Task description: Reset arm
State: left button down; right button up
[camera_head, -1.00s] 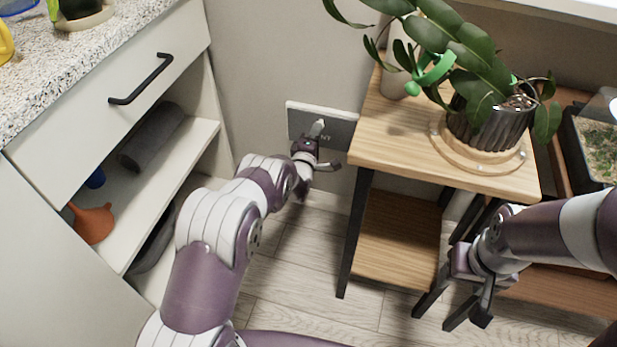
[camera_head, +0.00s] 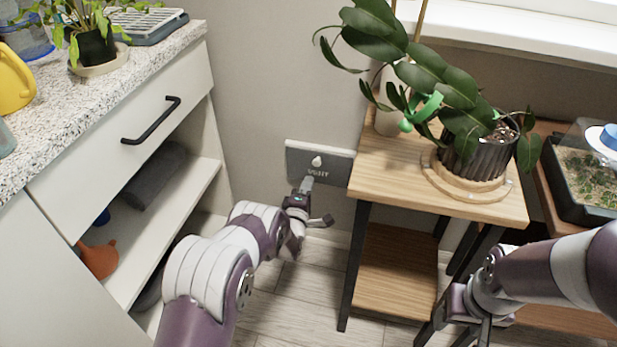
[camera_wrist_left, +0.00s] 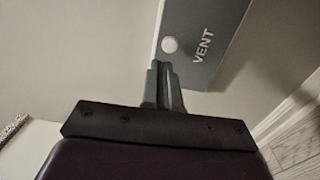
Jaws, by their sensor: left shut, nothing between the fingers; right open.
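My left gripper (camera_head: 307,184) is in front of the wall by a grey vent panel (camera_head: 335,168). Its fingers are shut with nothing between them. The panel has a round white knob (camera_head: 317,161), just above the fingertips in the head view. In the left wrist view the shut fingers (camera_wrist_left: 163,85) point towards the panel (camera_wrist_left: 212,45), with the knob (camera_wrist_left: 169,45) beyond their tips and apart from them in the picture. My right gripper (camera_head: 455,335) is open and empty at the lower right, partly cut off by the frame's bottom edge.
A wooden plant stand (camera_head: 385,178) with a potted plant (camera_head: 480,150) stands right of my left gripper. A white cabinet with open shelves (camera_head: 185,195) is on the left, holding a grey roll (camera_head: 155,175) and an orange funnel (camera_head: 99,258). A planter box (camera_head: 580,205) is at the far right.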

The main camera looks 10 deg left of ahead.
pick_arm(q)
jog(key=s+f+m+g+p, duration=0.1)
jog(key=s+f+m+g, duration=0.4)
jog(key=s, duration=0.3)
jog(key=s+f+m+g+p, duration=0.1)
jog(key=s+f+m+g, duration=0.45)
jog(key=s, duration=0.25)
jog(key=s+a+r+m+g, duration=0.1)
jog(key=s+r+m+g, duration=0.7)
jog(key=s+r, duration=1.3)
notch_tip(320, 180, up, 41)
jog(key=s+t+p, duration=0.1)
jog(key=p, duration=3.4)
jog(key=shift+n+y+p, duration=0.3)
jog(key=shift+n+p, duration=0.05)
jog(key=shift+p, duration=0.05)
pick_arm(e)
notch_tip(320, 180, up, 39)
pick_arm(q)
jog(key=shift+s, duration=0.1)
pick_arm(e)
jog(key=shift+f, duration=0.1)
